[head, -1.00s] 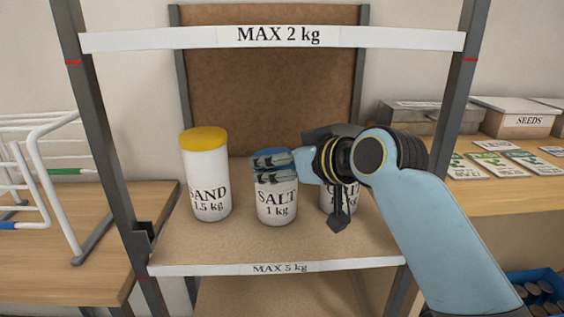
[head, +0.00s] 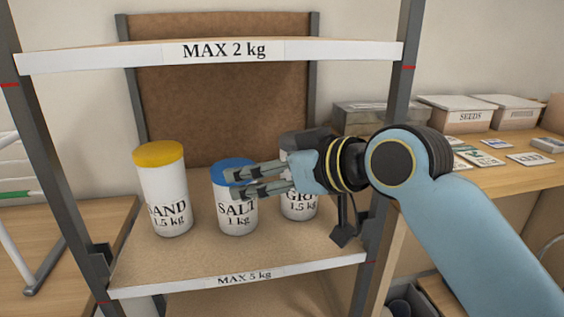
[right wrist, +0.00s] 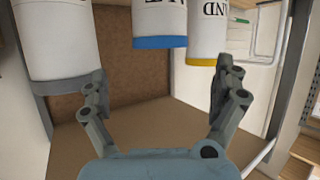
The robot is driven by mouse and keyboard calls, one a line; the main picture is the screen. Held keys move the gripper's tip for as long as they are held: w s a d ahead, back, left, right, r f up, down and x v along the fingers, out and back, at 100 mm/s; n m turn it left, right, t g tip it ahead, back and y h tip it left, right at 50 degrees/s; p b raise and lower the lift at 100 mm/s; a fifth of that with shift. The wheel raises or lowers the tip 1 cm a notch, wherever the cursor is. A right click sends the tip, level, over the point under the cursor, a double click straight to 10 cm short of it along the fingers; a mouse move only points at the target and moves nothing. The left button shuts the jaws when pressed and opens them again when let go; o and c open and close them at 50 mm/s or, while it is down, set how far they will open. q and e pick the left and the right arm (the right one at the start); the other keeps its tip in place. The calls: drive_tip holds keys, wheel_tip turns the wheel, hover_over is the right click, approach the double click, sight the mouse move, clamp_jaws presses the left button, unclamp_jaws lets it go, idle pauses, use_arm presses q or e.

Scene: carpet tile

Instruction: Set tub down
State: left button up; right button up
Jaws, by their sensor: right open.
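The salt tub (head: 236,210), white with a blue lid and marked 1 kg, stands upright on the lower shelf (head: 150,262) between two other tubs. My right gripper (head: 237,183) is open, its fingers in front of the salt tub's right upper side. In the right wrist view the picture is upside down; the salt tub (right wrist: 160,18) shows beyond the spread fingers (right wrist: 165,85), with nothing held between them. Whether a finger touches it I cannot tell. My left gripper is not in view.
A sand tub (head: 164,190) with a yellow lid stands to the left. A third tub (head: 299,205), partly hidden by my right gripper, stands to the right. An upper board (head: 120,58) marked MAX 2 kg spans above. Bare shelf lies in front of the tubs.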

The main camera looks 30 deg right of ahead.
drive_tip(key=shift+v, duration=1.9)
